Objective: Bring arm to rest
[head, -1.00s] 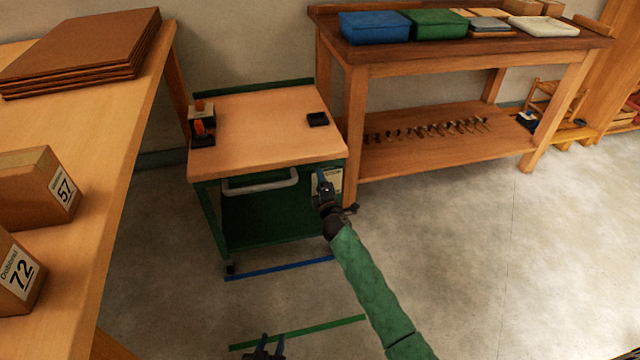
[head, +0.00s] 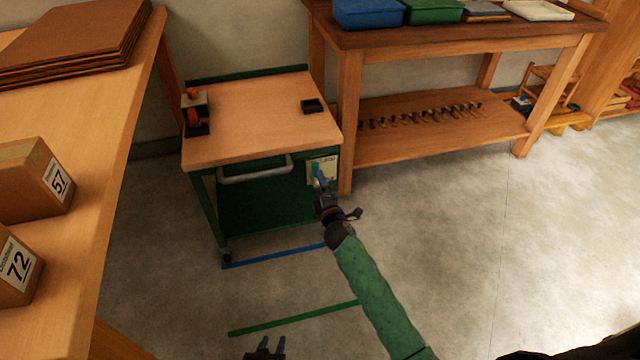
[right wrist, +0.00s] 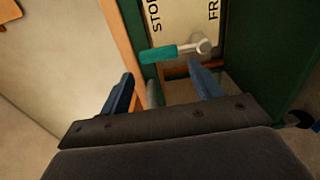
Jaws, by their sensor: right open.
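My right gripper (head: 321,188) is in front of the green cart's right front corner. It is open and empty. In the right wrist view its two dark blue fingers (right wrist: 162,92) stand wide apart. Beyond the fingertips is a lever with a teal handle (right wrist: 158,53) and a metal ring end, lying roughly crosswise on a cream plate (right wrist: 183,20) lettered "STOP" and "FR", the rest cut off. The lever appears apart from the fingers. The plate also shows in the head view (head: 329,165). My left gripper (head: 265,350) is at the bottom edge, its two fingertips apart with nothing between them.
The cart (head: 262,135) has a wooden top with a small black tray (head: 313,106) and an orange-and-black item (head: 194,112). A workbench (head: 440,140) stands right of it. A table with boxes (head: 30,180) is at left. Floor at right is clear.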

